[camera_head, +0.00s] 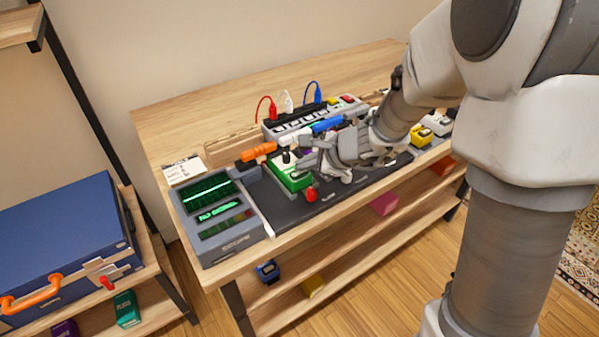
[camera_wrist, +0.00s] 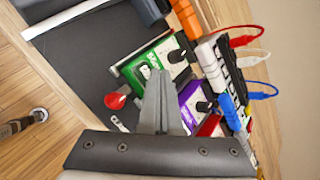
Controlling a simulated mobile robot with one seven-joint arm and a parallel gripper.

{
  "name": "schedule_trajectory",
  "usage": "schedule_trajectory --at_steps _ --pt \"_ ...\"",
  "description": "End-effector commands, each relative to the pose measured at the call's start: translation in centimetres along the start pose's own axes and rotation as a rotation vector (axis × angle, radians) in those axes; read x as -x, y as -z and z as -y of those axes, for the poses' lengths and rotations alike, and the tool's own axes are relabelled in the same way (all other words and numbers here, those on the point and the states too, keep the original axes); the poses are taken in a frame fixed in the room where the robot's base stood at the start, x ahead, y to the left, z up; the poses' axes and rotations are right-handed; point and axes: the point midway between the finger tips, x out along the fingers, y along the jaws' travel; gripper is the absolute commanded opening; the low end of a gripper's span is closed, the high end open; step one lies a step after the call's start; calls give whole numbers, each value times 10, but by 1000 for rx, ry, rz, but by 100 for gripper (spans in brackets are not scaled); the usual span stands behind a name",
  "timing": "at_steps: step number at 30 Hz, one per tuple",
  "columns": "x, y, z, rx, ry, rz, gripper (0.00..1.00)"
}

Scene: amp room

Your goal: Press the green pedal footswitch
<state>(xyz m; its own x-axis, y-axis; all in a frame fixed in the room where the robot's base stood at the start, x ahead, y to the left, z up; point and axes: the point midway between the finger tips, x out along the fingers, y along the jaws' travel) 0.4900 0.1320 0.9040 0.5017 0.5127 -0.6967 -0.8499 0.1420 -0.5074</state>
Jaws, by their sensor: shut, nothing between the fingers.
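The green pedal (camera_head: 291,178) sits on the dark pedalboard (camera_head: 285,206), near its left end. It also shows in the wrist view (camera_wrist: 138,66), with a white label strip and a black knob. My gripper (camera_head: 308,163) is just right of the green pedal and above the board. In the wrist view its fingers (camera_wrist: 158,76) are shut and empty, over the gap between the green and purple pedals, hiding part of both. Contact cannot be judged.
A purple pedal (camera_wrist: 190,100) stands beside the green one. A scope-like device (camera_head: 214,213) is left of the board. A power strip (camera_head: 315,117) with red, white and blue cables stands behind. An orange-handled tool (camera_head: 258,151) lies near. A yellow pedal (camera_head: 417,136) is farther right.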

Motion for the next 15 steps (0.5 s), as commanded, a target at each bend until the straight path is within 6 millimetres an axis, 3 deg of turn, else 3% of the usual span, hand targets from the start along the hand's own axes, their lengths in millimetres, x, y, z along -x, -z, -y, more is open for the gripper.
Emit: schedule_trajectory --at_steps 15 --pt "-4 3 -3 0 0 0 0"
